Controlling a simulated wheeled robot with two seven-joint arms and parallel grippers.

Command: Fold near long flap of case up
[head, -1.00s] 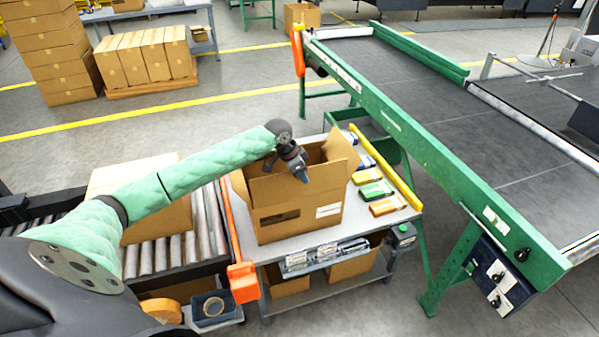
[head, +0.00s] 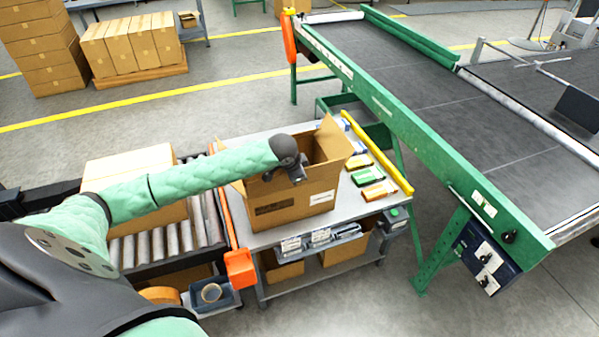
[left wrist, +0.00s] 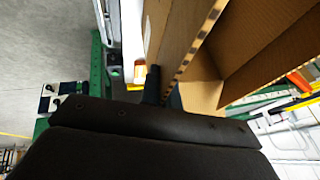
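The open brown case (head: 290,208) stands on the grey cart table, with its dark print and white label facing me. Its right-end flap (head: 334,138) sticks up and outward. My left gripper (head: 297,178) is at the upper edge of the near long side, and my arm covers part of the case's left and near top. In the left wrist view the fingers (left wrist: 163,88) are close to a cardboard panel (left wrist: 182,35) with a corrugated edge, and the case interior shows to the right. Whether the fingers pinch the panel is unclear. My right gripper is out of view.
A green-framed conveyor (head: 420,150) runs along the right. Yellow, green and orange packs (head: 367,175) lie right of the case beside a yellow bar (head: 380,155). A roller conveyor (head: 160,240) with another carton (head: 130,180) is at the left.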

